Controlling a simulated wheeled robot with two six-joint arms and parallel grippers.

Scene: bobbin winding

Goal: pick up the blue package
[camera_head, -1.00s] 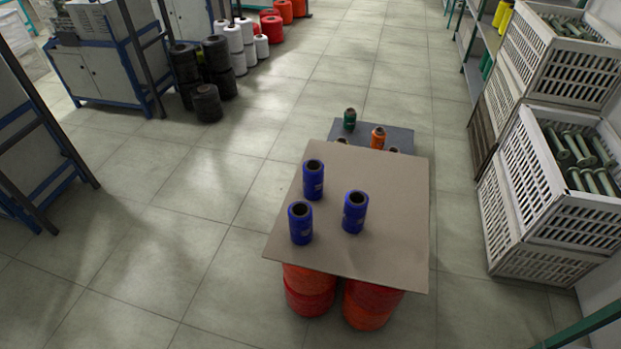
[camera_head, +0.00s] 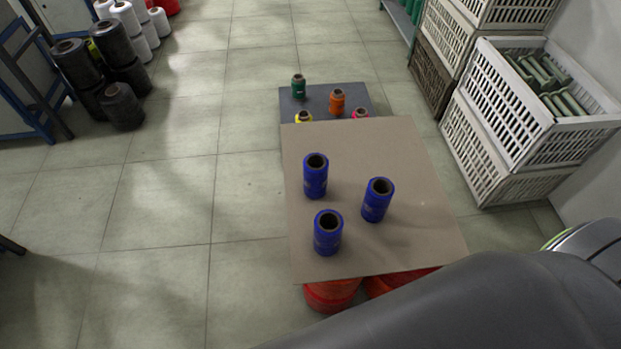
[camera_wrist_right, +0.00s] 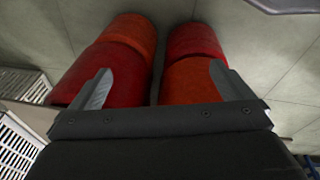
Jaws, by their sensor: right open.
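Three blue packages stand upright on a brown board: one at the back left (camera_head: 316,177), one at the right (camera_head: 377,201) and one at the front (camera_head: 328,234). The board (camera_head: 420,240) rests on red and orange spools. My right arm crosses the lower right of the head view, but its gripper is outside that view. In the right wrist view my right gripper (camera_wrist_right: 160,92) is open and empty, with its two fingers apart before the red and orange spools (camera_wrist_right: 192,65). My left gripper is in neither view.
A dark board (camera_head: 350,100) behind holds small green (camera_head: 298,87), orange (camera_head: 337,103), yellow and pink spools. White crates (camera_head: 500,110) of green bobbins stand at the right. Black (camera_head: 122,107) and white spools stand at the far left. Floor left of the board is clear.

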